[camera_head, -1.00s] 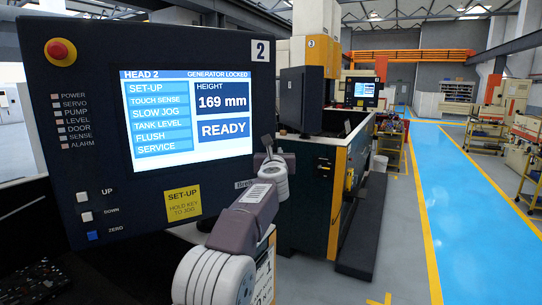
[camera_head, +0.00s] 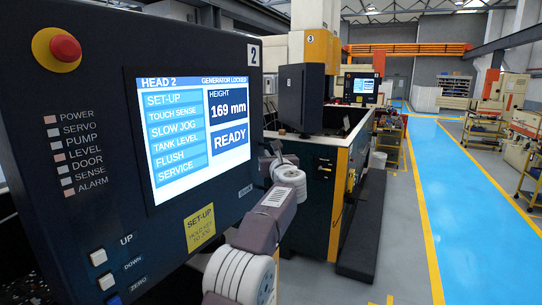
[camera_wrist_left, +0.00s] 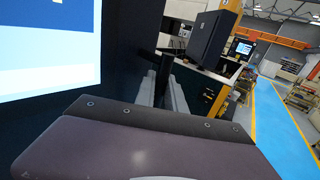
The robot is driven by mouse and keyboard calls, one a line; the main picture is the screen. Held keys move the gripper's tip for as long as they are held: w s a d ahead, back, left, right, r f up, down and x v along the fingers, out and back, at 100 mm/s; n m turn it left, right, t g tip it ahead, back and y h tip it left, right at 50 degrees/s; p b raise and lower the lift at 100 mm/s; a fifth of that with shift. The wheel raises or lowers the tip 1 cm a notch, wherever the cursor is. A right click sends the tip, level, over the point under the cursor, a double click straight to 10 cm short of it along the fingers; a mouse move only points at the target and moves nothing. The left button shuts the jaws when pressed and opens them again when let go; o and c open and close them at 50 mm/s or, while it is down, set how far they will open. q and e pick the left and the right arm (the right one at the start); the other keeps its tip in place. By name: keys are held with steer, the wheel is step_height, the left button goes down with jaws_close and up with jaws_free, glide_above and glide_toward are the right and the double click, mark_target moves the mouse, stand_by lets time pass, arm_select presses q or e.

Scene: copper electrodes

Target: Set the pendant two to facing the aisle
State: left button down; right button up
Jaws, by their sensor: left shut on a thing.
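Pendant two (camera_head: 75,130) is a large dark panel at the left of the head view. It has a lit screen (camera_head: 185,125), a red stop button (camera_head: 65,47), a column of indicators and a "2" label (camera_head: 253,52). Its face is turned obliquely, partly toward the right. My left gripper (camera_head: 268,155) is at the pendant's right edge and shut on it. In the left wrist view, the grey fingers (camera_wrist_left: 168,88) close around a dark upright bar beside the screen; the grip itself is partly hidden. My right gripper is not in view.
A dark machine tank with a yellow corner (camera_head: 340,190) stands just right of my gripper. Beyond it runs the blue aisle (camera_head: 465,190) with yellow edge lines. Carts and machines line its far side. Another lit pendant (camera_head: 362,87) stands farther back.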

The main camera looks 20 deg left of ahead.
arm_select(q)
steer(key=shift+f, duration=0.15)
steer(key=c, duration=1.7)
jaws_free()
steer(key=shift+a, duration=0.1)
steer(key=shift+w+a, duration=0.1)
steer(key=shift+w, duration=0.05)
steer(key=b+v, duration=0.6)
steer(key=v, duration=0.3)
steer(key=shift+a+f, duration=0.1)
